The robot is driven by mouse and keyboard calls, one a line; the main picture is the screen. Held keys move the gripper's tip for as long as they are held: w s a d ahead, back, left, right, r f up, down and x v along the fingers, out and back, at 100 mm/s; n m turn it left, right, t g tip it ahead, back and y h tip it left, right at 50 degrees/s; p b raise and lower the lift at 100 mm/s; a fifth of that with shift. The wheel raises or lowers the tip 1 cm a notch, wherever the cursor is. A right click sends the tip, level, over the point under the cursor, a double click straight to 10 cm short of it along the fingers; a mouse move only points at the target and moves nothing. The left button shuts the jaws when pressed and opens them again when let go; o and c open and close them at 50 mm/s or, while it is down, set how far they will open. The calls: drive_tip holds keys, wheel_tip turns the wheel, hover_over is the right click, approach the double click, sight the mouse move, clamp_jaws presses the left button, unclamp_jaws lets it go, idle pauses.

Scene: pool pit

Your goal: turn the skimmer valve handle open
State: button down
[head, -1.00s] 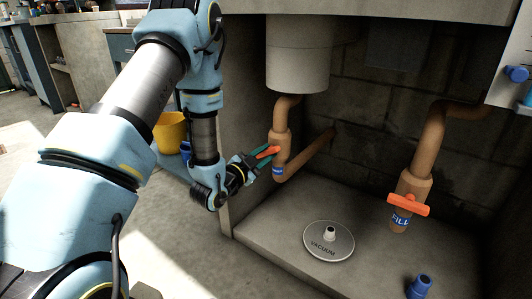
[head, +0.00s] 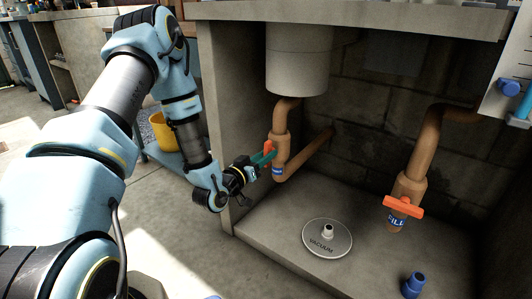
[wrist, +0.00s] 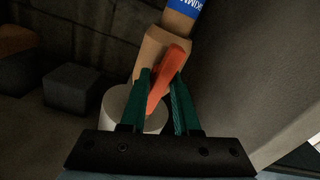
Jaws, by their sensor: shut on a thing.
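The orange skimmer valve handle (head: 268,147) is on the brown pipe (head: 281,142) under the white round basin. A blue label (head: 278,170) sits just below it on the pipe; part of the word "skimmer" shows in the wrist view (wrist: 184,6). My gripper (head: 263,158) reaches it from the left with its green fingers. In the wrist view the handle (wrist: 170,72) lies between the two fingers (wrist: 163,82), which are shut on it. The handle runs roughly along the pipe, slightly tilted. Its far side is partly hidden.
The fill valve (head: 403,207) with its orange crosswise handle is to the right. A vacuum plate (head: 327,238) and a blue fitting (head: 414,285) lie on the pit floor. The concrete side wall (head: 235,90) stands close to my gripper. A yellow bucket (head: 163,133) is farther left.

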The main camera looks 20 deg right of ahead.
drive_tip(key=shift+w+a+f+n+p, duration=0.15)
drive_tip(key=shift+n+p, duration=0.2)
drive_tip(key=shift+n, duration=0.65)
drive_tip(key=c, duration=0.6)
unclamp_jaws()
drive_tip(key=p+v, duration=0.1)
drive_tip(key=v, duration=0.9)
drive_tip(key=shift+s+a+p, duration=0.3)
drive_tip(key=shift+p, duration=0.05)
drive_tip(key=shift+w, duration=0.1)
